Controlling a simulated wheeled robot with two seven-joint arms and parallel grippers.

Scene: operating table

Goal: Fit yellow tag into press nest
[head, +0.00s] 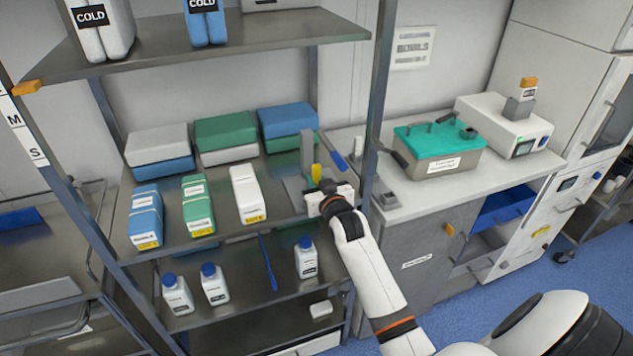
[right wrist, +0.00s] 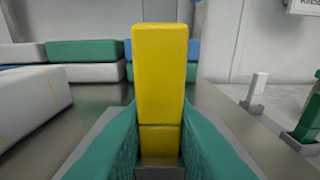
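The yellow tag (head: 316,173) is upright at the tip of my right gripper (head: 328,190), at the right end of the middle shelf. In the right wrist view the yellow tag (right wrist: 160,75) stands between the teal fingers of my right gripper (right wrist: 160,125), which press on both its sides low down. Its lower end is partly hidden by the fingers. A grey plate with an upright grey piece (head: 307,153) is beside the tag; I cannot tell whether this is the press nest, or whether the tag touches it. My left gripper is not in view.
Cartons and packs, such as the white pack (head: 248,194), fill the shelf to the left. A shelf post (head: 378,110) rises close right of my gripper. A counter (head: 440,190) with a teal-topped box (head: 438,150) and a small grey block (head: 388,200) is at right.

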